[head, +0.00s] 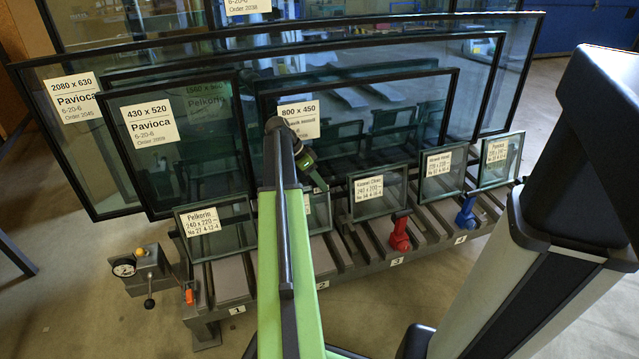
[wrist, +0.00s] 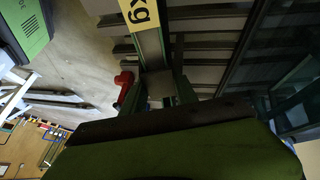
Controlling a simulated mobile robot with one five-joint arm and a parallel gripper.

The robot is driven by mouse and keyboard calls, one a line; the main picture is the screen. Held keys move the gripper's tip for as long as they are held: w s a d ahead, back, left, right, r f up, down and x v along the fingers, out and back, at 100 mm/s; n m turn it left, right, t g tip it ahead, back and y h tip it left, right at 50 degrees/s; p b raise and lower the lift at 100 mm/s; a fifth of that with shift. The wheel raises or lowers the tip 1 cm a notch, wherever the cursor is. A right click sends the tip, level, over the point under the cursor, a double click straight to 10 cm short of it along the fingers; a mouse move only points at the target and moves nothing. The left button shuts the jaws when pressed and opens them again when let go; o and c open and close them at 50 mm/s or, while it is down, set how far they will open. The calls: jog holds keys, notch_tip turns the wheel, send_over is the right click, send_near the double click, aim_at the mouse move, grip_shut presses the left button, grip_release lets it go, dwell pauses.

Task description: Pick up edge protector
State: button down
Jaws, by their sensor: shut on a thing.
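Which thing is the edge protector is not clear. A red piece (head: 399,233) and a blue piece (head: 465,213) stand upright on the front of the rack (head: 375,270), near labels 3 and 4. A smaller orange piece (head: 189,296) is at the rack's left end. My gripper (head: 318,181) is low over the rack, in front of a small glass pane (head: 320,212) between labels 1 and 3.
Small labelled panes (head: 377,193) lean along the rack. Large framed panes (head: 150,130) stand close behind. A gauge with a lever (head: 140,268) stands at the left. Open floor (head: 90,310) lies at the front left.

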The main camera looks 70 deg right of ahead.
notch_tip(320, 180, up, 10)
jog(key=p, duration=0.9)
jog(key=shift+f, duration=0.2)
